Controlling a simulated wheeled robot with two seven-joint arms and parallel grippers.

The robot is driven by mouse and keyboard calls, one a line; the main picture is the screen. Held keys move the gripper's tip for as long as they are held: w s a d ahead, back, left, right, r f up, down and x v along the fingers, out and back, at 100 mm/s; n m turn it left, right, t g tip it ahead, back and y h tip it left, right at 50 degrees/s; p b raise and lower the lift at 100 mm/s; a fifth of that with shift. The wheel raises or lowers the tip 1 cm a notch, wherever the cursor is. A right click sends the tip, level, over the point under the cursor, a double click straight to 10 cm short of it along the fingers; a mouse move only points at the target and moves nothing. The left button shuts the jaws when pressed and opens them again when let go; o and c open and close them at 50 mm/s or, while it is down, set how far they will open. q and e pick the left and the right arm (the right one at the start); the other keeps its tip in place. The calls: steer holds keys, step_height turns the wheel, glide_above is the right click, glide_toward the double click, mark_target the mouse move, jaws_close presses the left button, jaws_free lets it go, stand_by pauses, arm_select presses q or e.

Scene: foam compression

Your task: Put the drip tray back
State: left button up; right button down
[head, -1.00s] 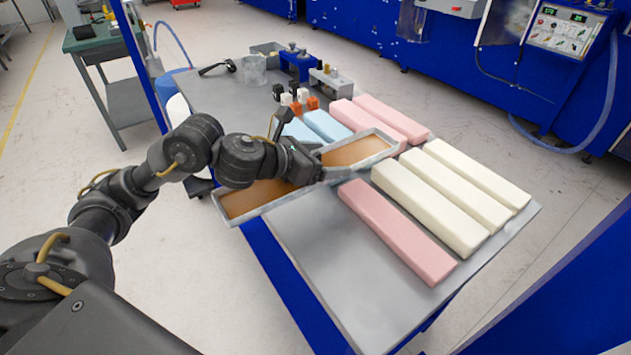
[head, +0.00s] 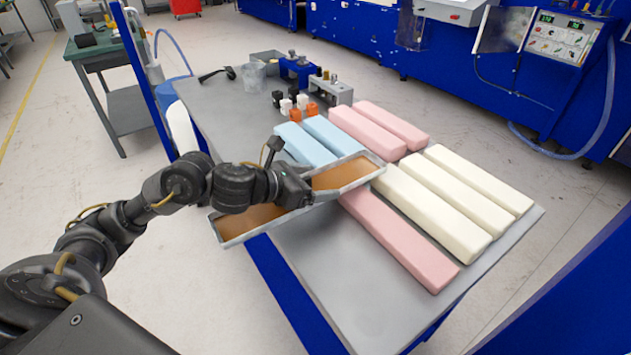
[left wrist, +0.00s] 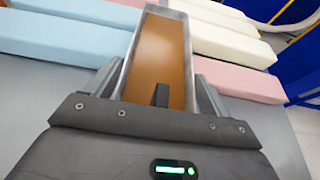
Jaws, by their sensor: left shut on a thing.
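The drip tray (head: 340,177) is a long, shallow grey metal tray with a brown inside. It lies slantwise across the table in the head view, its near left end beyond the table's left edge. My left gripper (head: 308,190) is shut on the drip tray near its middle, and the arm hides part of it. In the left wrist view the drip tray (left wrist: 163,50) runs away from the gripper (left wrist: 160,95), between the fingers. It looks raised, overlapping the foam blocks in the picture; the gap below it is hard to tell. My right gripper is not in view.
Pink foam (head: 400,240), cream foam (head: 437,213) and blue foam (head: 304,144) blocks lie on the grey table (head: 340,285). Small black, white and orange pieces (head: 296,104) and metal fixtures (head: 330,90) stand at the back. The table's near part is clear.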

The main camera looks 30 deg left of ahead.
arm_select(q)
steer(key=shift+f+b, duration=0.35)
steer(key=shift+b, duration=0.05)
steer(key=o, duration=1.2)
steer(key=shift+c, duration=0.2)
